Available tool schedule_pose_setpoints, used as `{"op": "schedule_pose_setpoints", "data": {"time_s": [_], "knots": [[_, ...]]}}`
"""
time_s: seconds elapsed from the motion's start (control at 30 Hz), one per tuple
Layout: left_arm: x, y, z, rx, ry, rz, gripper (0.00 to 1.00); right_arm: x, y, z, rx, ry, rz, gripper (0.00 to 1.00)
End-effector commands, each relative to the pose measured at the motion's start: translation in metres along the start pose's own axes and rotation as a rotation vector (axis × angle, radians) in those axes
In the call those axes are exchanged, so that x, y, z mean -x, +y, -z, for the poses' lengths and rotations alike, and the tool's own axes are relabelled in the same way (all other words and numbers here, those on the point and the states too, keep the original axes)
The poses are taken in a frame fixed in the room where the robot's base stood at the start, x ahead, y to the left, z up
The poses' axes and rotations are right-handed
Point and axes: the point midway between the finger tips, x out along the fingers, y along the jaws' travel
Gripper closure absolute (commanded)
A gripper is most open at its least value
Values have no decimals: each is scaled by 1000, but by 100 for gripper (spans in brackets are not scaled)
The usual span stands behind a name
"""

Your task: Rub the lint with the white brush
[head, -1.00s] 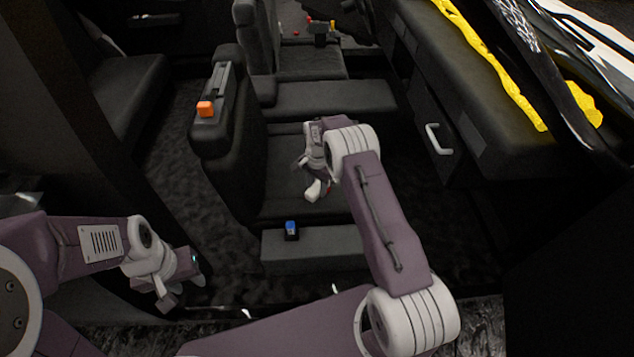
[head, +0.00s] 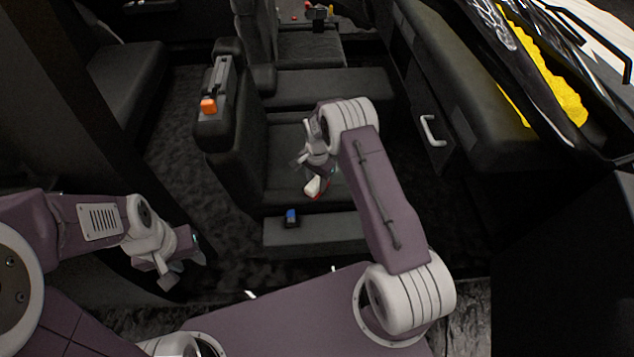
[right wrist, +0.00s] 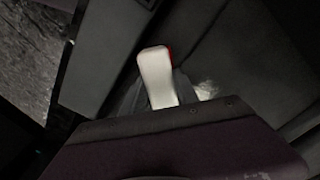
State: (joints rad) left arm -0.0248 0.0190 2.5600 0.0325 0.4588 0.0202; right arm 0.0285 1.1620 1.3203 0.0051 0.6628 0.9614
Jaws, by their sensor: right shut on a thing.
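My right gripper (head: 314,180) is shut on the white brush (head: 317,187), low over the dark seat in the middle of the head view. The brush shows a white body and a red edge; its far side is hidden.
A small blue item (head: 291,217) stands on the low ledge (head: 320,238) in front of the seat.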

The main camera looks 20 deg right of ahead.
Motion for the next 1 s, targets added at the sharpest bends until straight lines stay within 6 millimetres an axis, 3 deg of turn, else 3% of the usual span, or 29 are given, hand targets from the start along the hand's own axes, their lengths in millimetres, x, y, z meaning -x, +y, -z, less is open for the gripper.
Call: {"op": "schedule_pose_setpoints", "data": {"time_s": [0.03,0.23,0.57,0.87,1.0], "knots": [[11,0,1,0,0,0,64,12,0,0,0,0,0,96],[29,1,3,0,0,0,64,36,0,0,0,1,1,96],[29,0,3,0,0,0,64,37,0,0,0,0,0,96],[54,1,6,0,0,0,64,67,0,0,0,1,1,96],[52,1,6,0,0,0,64,66,0,0,0,0,0,96]]}}
